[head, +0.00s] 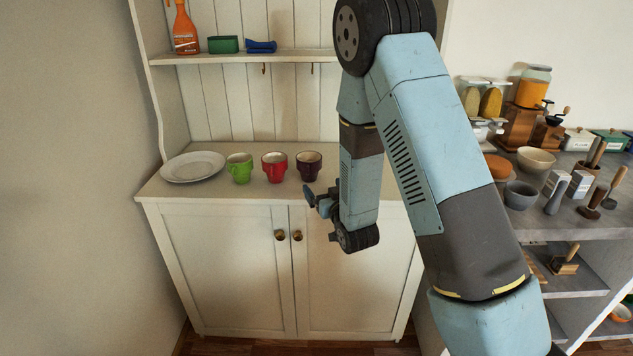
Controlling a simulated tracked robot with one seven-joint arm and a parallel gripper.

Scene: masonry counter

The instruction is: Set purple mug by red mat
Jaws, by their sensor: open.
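A dark purple mug (309,167) stands upright on the white cabinet's counter, at the right end of a row of mugs. My gripper (309,195) is open and empty, just in front of the counter's front edge and below the purple mug in the picture. It is apart from the mug. I see no red mat in this view. My arm hides part of the cabinet and the counter to the right of the mug.
A red mug (274,168) and a green mug (240,168) stand left of the purple one, beside a white plate (193,167). A grey masonry counter (555,222) at the right is crowded with bowls, grinders and jars. A shelf (240,57) hangs above the mugs.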

